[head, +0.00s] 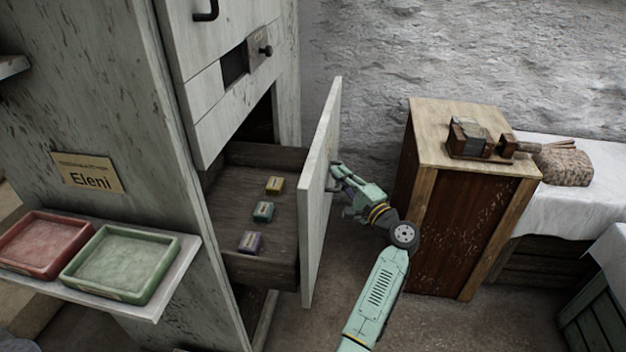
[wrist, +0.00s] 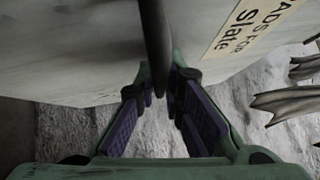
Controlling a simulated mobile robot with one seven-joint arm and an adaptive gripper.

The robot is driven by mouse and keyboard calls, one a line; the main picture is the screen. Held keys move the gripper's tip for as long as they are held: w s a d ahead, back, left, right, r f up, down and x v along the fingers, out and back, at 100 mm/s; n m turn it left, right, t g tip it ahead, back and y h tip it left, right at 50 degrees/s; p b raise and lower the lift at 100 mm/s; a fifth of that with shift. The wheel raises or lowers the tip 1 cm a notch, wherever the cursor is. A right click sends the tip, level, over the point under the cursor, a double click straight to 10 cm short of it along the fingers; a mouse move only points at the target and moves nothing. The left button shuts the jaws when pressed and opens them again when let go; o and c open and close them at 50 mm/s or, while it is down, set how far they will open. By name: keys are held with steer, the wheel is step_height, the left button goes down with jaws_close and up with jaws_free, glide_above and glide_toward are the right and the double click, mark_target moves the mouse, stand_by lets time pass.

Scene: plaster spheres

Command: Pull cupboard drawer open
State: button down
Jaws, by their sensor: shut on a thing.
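The cupboard drawer (head: 236,183) stands pulled out of the pale, worn cupboard (head: 100,120), its dark wooden inside showing. Its tall pale front panel (head: 318,200) faces right, and in the wrist view this panel (wrist: 70,50) fills the top. A dark bar handle (wrist: 157,45) stands out from it. My gripper (head: 337,178) is at the outer face of the panel. In the wrist view its purple-padded fingers (wrist: 160,88) are closed around the handle. The handle is mostly hidden in the head view.
A side shelf (head: 160,295) holds red (head: 45,245) and green (head: 120,264) trays. A wooden cabinet (head: 450,230) stands right of my arm. Floor shows between drawer and cabinet.

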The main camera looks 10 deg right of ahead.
steer(key=s+d+b, duration=0.1)
steer(key=s+d, duration=0.1)
steer(key=d, duration=0.6)
steer(key=shift+s+b, duration=0.35)
steer(key=shift+d+f, duration=0.1)
steer(key=c, duration=1.7)
jaws_free()
steer(key=v, duration=1.2)
